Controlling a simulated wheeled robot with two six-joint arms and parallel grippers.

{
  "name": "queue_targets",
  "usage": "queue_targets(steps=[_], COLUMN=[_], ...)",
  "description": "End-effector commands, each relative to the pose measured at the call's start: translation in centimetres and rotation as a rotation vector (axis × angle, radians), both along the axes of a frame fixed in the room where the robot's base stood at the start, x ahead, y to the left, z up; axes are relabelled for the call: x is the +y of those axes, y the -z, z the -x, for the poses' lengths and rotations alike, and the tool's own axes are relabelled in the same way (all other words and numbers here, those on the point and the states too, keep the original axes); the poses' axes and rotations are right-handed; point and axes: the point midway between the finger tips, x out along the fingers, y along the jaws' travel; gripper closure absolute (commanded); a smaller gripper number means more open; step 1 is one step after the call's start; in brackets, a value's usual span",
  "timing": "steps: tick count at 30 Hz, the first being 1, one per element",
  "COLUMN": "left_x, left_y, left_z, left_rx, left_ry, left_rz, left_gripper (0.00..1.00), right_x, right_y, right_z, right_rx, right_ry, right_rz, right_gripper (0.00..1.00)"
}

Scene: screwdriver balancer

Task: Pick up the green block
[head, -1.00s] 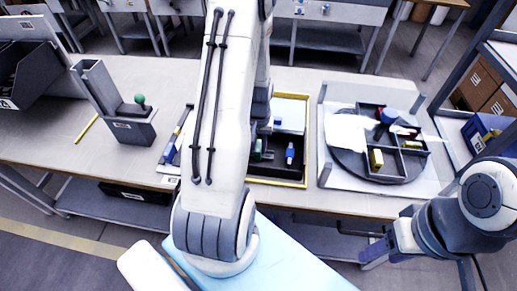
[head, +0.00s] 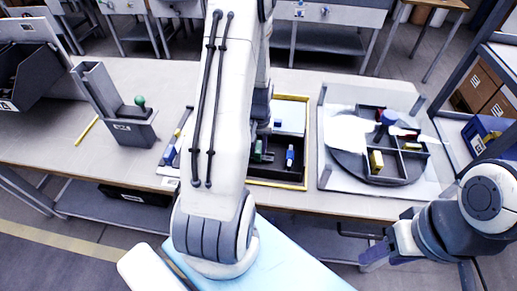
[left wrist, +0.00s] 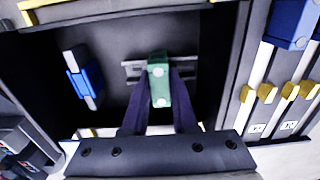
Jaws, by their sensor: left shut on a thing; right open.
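The green block (left wrist: 159,88) is upright between the two dark fingers of my left gripper (left wrist: 161,76) in the left wrist view. The fingers are shut on it from both sides, over a dark tray floor. In the head view a bit of green (head: 257,150) shows just right of my left arm, inside the yellow-edged tray (head: 277,184); the left gripper itself is mostly hidden there. My right gripper (head: 367,246) is open and empty, in front of the table at the lower right.
A blue block (left wrist: 86,79) lies in the tray, left of the gripper. A round divided turntable (head: 350,166) with a yellow block (head: 376,160) stands right of the tray. A grey stand with a green ball (head: 139,100) is at left.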

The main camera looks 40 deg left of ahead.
Motion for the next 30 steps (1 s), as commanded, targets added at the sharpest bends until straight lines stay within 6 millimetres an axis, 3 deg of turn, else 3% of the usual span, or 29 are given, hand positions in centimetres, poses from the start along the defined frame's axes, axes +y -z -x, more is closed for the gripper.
queue_targets(steps=[8, 21, 30], left_x=[0.1, -6.6, -8.4], left_y=[-3.8, -9.0, -10.6], left_z=[-0.1, -6.4, -8.0], left_rx=[-0.006, -0.003, 0.0], left_ry=[0.0, 0.004, 0.0], left_rz=[-0.004, -0.001, 0.0], left_gripper=[1.0, 1.0, 1.0], right_x=[0.0, 0.0, 0.0], right_y=[0.4, 1.3, 1.5], right_z=[0.0, 0.0, 0.0], right_rx=[0.0, 0.0, 0.0], right_ry=[0.0, 0.0, 0.0], right_rz=[0.0, 0.0, 0.0], right_gripper=[0.45, 0.45, 0.45])
